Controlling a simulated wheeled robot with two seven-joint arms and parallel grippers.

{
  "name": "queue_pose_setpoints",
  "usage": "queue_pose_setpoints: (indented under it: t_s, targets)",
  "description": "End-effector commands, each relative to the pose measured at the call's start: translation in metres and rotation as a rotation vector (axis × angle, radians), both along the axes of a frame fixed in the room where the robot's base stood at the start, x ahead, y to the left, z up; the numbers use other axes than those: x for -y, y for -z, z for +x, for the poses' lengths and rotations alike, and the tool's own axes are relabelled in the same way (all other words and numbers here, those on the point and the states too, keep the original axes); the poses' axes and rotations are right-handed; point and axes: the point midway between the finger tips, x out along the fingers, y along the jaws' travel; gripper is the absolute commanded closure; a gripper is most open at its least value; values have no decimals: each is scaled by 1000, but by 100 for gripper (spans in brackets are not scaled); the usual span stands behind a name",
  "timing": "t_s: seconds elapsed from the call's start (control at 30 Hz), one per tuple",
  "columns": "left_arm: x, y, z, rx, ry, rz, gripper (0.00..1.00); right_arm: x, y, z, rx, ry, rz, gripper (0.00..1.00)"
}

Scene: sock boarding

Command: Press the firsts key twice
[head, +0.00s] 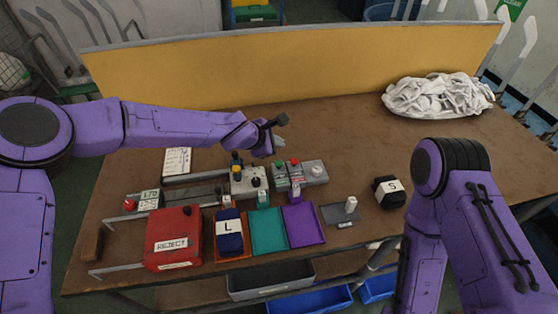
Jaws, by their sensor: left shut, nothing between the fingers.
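A light grey key box (300,174) stands mid-table with a green button (280,165), a red button (295,163) and a pale round knob. A second light box (248,182) to its left carries a yellow-and-blue control and dark knobs. The key labels are too small to read, so I cannot tell which is the firsts key. My left gripper (275,128) is shut and empty, behind and above the boxes, apparently not touching them. My right arm comes in at the right, and its gripper is out of view.
A red REJECT box (173,239) stands front left. Beside it are an orange tray with a dark L bundle (229,234), a teal tray (268,231) and a purple tray (303,225). A black S bundle (388,192) lies right. White socks (438,96) are heaped behind, before a yellow panel (290,70).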

Motion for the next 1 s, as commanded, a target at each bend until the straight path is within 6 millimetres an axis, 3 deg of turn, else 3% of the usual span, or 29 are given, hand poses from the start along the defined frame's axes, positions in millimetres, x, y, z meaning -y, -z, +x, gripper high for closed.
queue_pose_setpoints:
  t_s: [0.27, 0.4, 1.0]
  targets:
    - [0, 0, 0, 0, 0, 0, 100, 0, 0, 0, 0, 0, 0, 57]
    - [0, 0, 0, 0, 0, 0, 100, 0, 0, 0, 0, 0, 0, 100]
    - [0, 0, 0, 0, 1, 1, 100, 0, 0, 0, 0, 0, 0, 100]
